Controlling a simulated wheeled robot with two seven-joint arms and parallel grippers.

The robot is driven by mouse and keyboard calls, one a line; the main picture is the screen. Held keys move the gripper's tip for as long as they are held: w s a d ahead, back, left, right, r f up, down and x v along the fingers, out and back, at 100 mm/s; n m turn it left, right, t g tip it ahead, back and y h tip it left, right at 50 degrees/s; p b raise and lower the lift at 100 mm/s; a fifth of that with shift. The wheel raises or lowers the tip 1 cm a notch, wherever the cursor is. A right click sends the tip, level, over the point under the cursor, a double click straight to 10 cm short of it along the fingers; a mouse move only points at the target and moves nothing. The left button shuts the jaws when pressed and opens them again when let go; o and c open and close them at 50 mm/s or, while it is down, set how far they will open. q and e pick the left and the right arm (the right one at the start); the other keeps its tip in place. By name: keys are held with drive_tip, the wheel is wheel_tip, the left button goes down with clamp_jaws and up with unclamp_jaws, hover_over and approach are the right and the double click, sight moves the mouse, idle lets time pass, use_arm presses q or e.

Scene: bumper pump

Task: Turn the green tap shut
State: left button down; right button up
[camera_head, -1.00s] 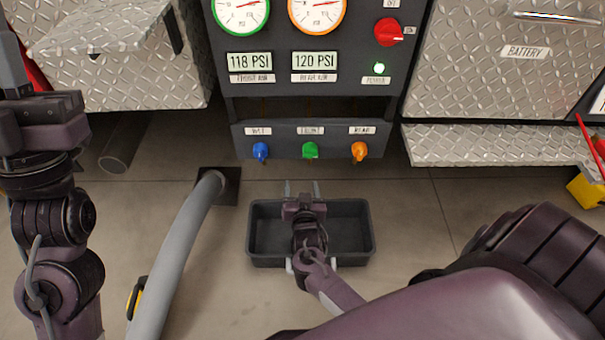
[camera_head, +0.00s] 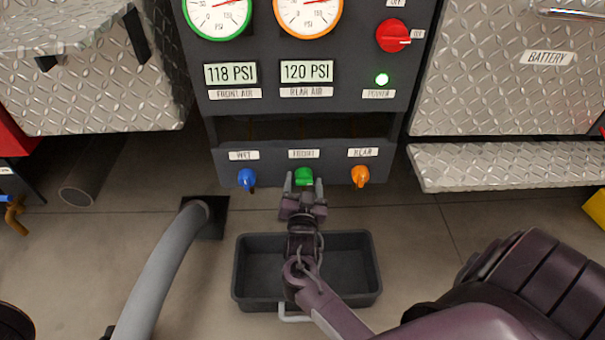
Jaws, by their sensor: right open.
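The green tap (camera_head: 304,174) sits under the middle label of the lower panel, between a blue tap (camera_head: 247,179) on the left and an orange tap (camera_head: 360,175) on the right. My right gripper (camera_head: 304,183) is open, with its two fingers reaching up to either side of the green tap. I cannot tell whether the fingers touch it. The lower part of the green tap is hidden by the gripper. My left gripper is out of view.
A black tray (camera_head: 350,238) lies on the floor below the taps, under my right arm. A grey hose (camera_head: 163,265) rises at the left. A diamond-plate step (camera_head: 500,165) juts out at the right. The red power knob (camera_head: 393,36) is higher on the panel.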

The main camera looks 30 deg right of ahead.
drive_tip(key=shift+w+d, duration=0.15)
drive_tip(key=shift+w, duration=0.05)
drive_tip(key=shift+s, duration=0.1)
drive_tip(key=shift+c, duration=0.7)
drive_tip(key=c, duration=0.7)
drive_tip(key=shift+c, duration=0.2)
drive_tip(key=shift+r, duration=0.1)
